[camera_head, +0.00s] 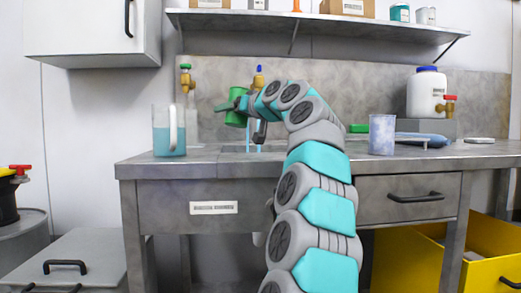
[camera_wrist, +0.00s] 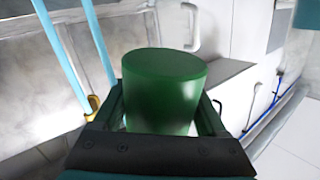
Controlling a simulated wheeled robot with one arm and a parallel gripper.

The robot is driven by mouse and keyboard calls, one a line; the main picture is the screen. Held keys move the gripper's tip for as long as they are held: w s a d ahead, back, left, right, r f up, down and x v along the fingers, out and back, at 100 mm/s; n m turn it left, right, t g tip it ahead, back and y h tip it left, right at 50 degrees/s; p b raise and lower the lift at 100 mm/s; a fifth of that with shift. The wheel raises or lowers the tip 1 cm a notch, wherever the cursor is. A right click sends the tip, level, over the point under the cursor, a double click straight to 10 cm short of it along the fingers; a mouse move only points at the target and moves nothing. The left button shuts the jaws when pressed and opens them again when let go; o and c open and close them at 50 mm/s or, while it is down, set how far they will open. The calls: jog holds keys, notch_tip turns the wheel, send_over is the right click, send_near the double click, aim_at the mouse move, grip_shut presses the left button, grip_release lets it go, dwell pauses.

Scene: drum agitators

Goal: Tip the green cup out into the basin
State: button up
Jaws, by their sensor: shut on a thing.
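The green cup (camera_head: 236,108) is held up over the back of the counter in the head view, tilted a little. In the wrist view the green cup (camera_wrist: 163,90) stands between the two fingers of my gripper (camera_wrist: 160,103), which is shut on it. Its inside and contents are not visible. The basin (camera_head: 238,148) is a recess in the counter below the cup, mostly hidden by the counter edge and my arm. Thin light-blue streams (camera_head: 248,135) run down below the cup; two streams (camera_wrist: 62,55) show in the wrist view, but I cannot tell their source.
A clear jug (camera_head: 163,140) with blue liquid stands left of the basin. A pale tumbler (camera_head: 382,135) and a white drum (camera_head: 426,93) with a red tap stand to the right. Brass taps (camera_head: 187,80) rise behind the basin. A shelf (camera_head: 320,25) hangs above.

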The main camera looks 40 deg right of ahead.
jog(key=shift+w+d+f+m+g+y+p, duration=0.2)
jog(key=shift+d+f+m+g+p, duration=0.25)
jog(key=shift+m+p, duration=0.9)
jog(key=shift+w+d+f+m+g+y+p, duration=0.2)
jog(key=shift+d+f+m+p, duration=0.4)
jog(key=shift+p, duration=1.4)
dwell(0.3)
jog(key=shift+f+m+g+p, duration=0.25)
jog(key=shift+f+m+p, duration=0.45)
jog(key=shift+f, duration=0.35)
dwell(0.5)
jog(key=shift+a+f+m+g+y+p, duration=0.15)
jog(key=shift+f+m+y+p, duration=0.3)
jog(key=shift+p, duration=0.8)
jog(key=shift+d+f+m+g+y+p, duration=0.15)
jog(key=shift+m+p, duration=0.45)
jog(key=shift+p, duration=0.65)
